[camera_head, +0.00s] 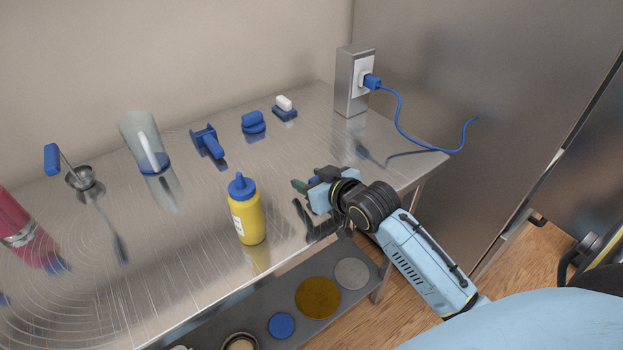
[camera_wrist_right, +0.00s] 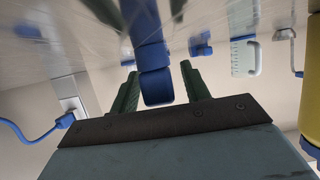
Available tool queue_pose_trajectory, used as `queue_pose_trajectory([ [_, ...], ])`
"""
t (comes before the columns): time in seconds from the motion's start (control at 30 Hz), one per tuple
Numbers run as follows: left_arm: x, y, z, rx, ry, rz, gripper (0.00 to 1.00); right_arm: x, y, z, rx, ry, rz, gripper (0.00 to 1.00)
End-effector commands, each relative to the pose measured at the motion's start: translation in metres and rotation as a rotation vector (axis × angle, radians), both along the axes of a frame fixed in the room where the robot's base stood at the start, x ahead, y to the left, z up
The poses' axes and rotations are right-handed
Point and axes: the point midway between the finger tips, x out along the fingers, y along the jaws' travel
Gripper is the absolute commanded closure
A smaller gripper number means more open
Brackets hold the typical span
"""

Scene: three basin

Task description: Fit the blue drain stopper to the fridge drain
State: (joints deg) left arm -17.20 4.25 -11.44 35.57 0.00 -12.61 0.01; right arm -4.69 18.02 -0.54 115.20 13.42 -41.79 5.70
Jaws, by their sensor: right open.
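A blue piece (camera_wrist_right: 155,72) with a narrower neck and a blocky end, which may be the drain stopper, shows between the fingers in the right wrist view. My right gripper (camera_wrist_right: 158,90) is open around it; I cannot tell whether the fingers touch it. In the head view my right gripper (camera_head: 303,187) is low over the steel table's right front part, and only a bit of blue (camera_head: 314,179) shows there. I cannot make out the fridge drain in either view. My left gripper is not in view.
On the steel table (camera_head: 190,245) stand a yellow bottle (camera_head: 247,215), several blue-handled tools and a clear jug (camera_head: 143,142). A socket post (camera_head: 350,95) with a blue cable (camera_head: 400,120) stands at the back right. A lower shelf holds discs, including a blue one (camera_head: 281,325).

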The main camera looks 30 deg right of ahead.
Motion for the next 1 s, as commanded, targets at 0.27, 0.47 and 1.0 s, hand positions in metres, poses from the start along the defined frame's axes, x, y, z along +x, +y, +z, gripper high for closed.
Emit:
queue_pose_trajectory([
  [0.27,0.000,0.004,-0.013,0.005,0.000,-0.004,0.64,0.000,0.000,-0.002,0.000,-0.003,0.000,0.53],
  [0.47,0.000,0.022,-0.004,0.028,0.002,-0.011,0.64,-0.035,-0.001,0.014,-0.001,0.002,0.001,0.53],
  [1.0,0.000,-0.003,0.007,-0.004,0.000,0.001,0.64,-0.120,-0.005,0.048,0.000,0.000,0.000,0.53],
])
